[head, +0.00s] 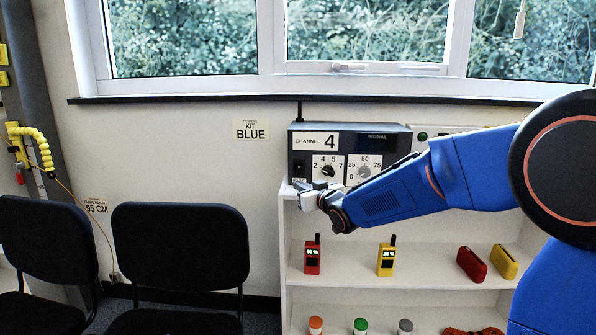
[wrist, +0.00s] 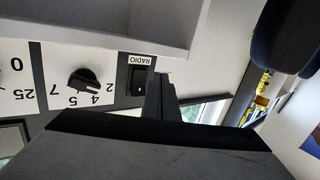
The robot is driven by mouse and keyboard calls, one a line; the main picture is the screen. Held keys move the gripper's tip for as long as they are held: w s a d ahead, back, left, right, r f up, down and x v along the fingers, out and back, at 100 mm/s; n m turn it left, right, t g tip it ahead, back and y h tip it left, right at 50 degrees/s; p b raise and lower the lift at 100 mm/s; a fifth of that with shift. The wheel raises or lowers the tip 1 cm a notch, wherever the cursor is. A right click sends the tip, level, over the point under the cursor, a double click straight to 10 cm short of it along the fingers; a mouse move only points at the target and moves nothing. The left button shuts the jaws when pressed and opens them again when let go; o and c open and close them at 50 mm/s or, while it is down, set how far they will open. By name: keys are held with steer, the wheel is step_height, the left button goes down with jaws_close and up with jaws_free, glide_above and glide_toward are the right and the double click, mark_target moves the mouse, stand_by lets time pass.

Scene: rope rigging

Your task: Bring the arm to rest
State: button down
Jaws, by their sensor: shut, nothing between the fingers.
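My blue arm (head: 390,195) reaches in from the right of the head view, stretched leftward across the front of the shelf. My gripper (head: 304,187) is at its end, in front of the lower left part of the grey radio unit. The gripper is shut and empty. In the wrist view the narrow closed fingers (wrist: 160,97) show beside the black RADIO rocker switch (wrist: 138,79). I cannot tell whether they touch the unit.
The radio unit (head: 300,165) stands on a white shelf (head: 284,260). Red (head: 312,258) and yellow (head: 386,260) handsets and two cases stand below. Two black chairs (head: 180,245) are at left. A window sill (head: 200,98) runs above. Open space lies between chairs and shelf.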

steer(key=s+d+f+m+g+h, duration=0.2)
steer(key=s+d+h, duration=0.1)
steer(key=s+d, duration=0.65)
steer(key=s+d+f+m+g+h, duration=0.2)
steer(key=s+d+h, duration=0.1)
steer(key=s+d, duration=0.7)
steer(key=s+d+f+g, duration=0.1)
steer(key=s+f+g, duration=0.1)
steer(key=s, duration=0.8)
steer(key=s+d+f+m+g+h, duration=0.1)
steer(key=s+f, duration=0.3)
steer(key=s, duration=0.5)
steer(key=s+d+f+m+g, duration=0.1)
steer(key=s+d+f+g, duration=0.2)
steer(key=s, duration=0.7)
steer(key=shift+s+d+f, duration=0.15)
steer(key=shift+s+f, duration=0.2)
steer(key=shift+w, duration=0.1)
